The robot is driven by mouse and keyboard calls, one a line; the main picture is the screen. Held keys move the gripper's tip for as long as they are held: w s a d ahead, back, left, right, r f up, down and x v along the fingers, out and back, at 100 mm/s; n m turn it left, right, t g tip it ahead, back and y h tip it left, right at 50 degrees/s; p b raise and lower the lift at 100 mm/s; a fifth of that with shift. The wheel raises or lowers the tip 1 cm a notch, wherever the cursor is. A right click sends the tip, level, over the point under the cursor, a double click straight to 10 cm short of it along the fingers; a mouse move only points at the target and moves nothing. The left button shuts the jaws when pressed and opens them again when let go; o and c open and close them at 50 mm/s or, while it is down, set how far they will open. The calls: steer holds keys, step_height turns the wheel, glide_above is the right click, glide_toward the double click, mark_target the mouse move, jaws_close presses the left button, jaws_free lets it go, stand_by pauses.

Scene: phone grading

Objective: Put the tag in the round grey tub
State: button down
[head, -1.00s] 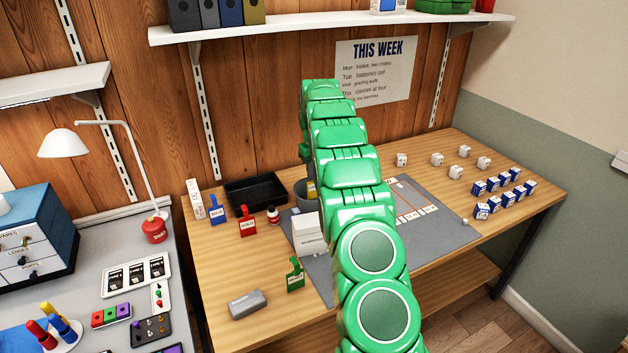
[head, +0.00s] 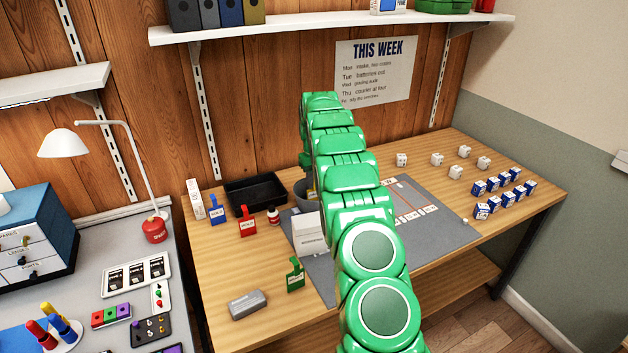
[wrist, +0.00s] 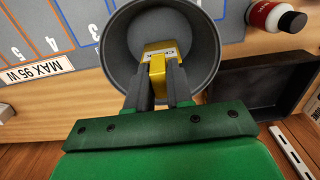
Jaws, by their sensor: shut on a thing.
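The round grey tub (wrist: 120,45) shows in the wrist view with its open mouth under my gripper. My gripper (wrist: 158,75) is shut on a yellow tag (wrist: 160,50) with a white label. The tag is over the tub's mouth in that view; I cannot tell how deep it sits. In the head view the tub (head: 301,190) is partly hidden behind my green arm, at the back of the wooden table. The gripper itself is mostly hidden there.
A black tray (head: 255,192) stands left of the tub, with a red-and-white bottle (head: 273,215) close by. Red (head: 247,222) and blue (head: 217,210) tags stand nearby. Several small boxes stand at the right.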

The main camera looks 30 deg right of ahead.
steer(key=c, duration=1)
jaws_free()
steer(key=shift+f, duration=0.1)
